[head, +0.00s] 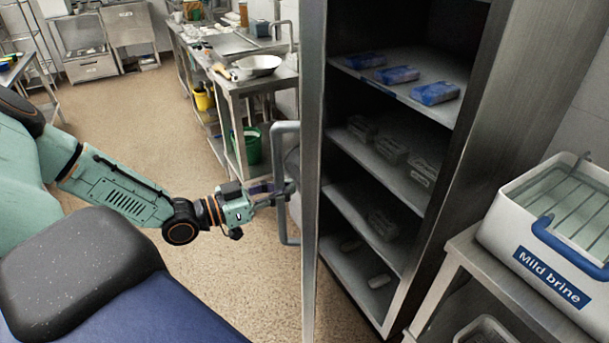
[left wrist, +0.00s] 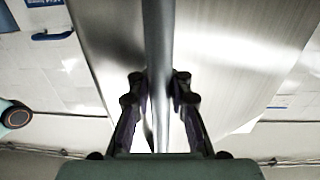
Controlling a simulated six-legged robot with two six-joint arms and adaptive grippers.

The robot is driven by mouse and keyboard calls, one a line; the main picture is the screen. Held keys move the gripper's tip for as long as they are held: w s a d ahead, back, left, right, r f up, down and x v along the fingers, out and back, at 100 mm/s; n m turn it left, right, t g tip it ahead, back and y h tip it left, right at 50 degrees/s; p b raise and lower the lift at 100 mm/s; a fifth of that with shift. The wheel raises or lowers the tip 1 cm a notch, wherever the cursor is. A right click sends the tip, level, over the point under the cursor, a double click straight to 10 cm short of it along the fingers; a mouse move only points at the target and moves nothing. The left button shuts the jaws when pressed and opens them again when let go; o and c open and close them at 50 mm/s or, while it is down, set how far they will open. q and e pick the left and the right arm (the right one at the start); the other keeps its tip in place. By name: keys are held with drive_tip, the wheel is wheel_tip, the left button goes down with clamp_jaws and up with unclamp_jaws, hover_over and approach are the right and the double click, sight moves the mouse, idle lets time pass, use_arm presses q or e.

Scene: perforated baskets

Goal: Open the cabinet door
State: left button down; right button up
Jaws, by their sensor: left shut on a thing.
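A tall steel cabinet (head: 484,130) stands on the right in the head view, and its shelves show. Its door (head: 312,150) stands open, seen nearly edge-on. A grey bar handle (head: 278,185) is on the door's left face. My left gripper (head: 284,190) is shut on the handle's upright bar. In the left wrist view, the bar (left wrist: 158,60) runs down between the two fingers (left wrist: 158,100), with the steel door (left wrist: 235,60) behind it. My right gripper is in neither view.
Blue packs (head: 396,75) and clear boxes (head: 392,150) sit on the cabinet shelves. At right, a white tub labelled "Mild brine" (head: 500,225) stands on a steel stand. A steel worktable (head: 240,85) with a bowl (head: 258,65) stands behind the door. The floor (head: 130,110) at left is clear.

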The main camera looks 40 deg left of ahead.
use_arm(q)
drive_tip(key=s+a+m+g+h+p, duration=0.1)
drive_tip(key=s+a+p, duration=0.3)
drive_tip(key=a, duration=0.7)
drive_tip(key=shift+s+a+f+h, duration=0.15)
drive_tip(key=shift+s+a+h, duration=0.15)
drive_tip(key=shift+s+h, duration=0.4)
drive_tip(key=c, duration=1.8)
unclamp_jaws()
drive_tip(key=o, duration=0.6)
drive_tip(key=shift+s+r, duration=0.25)
drive_tip(key=shift+s, duration=0.05)
drive_tip(key=shift+w, duration=0.2)
drive_tip(key=shift+w+a+f, duration=0.1)
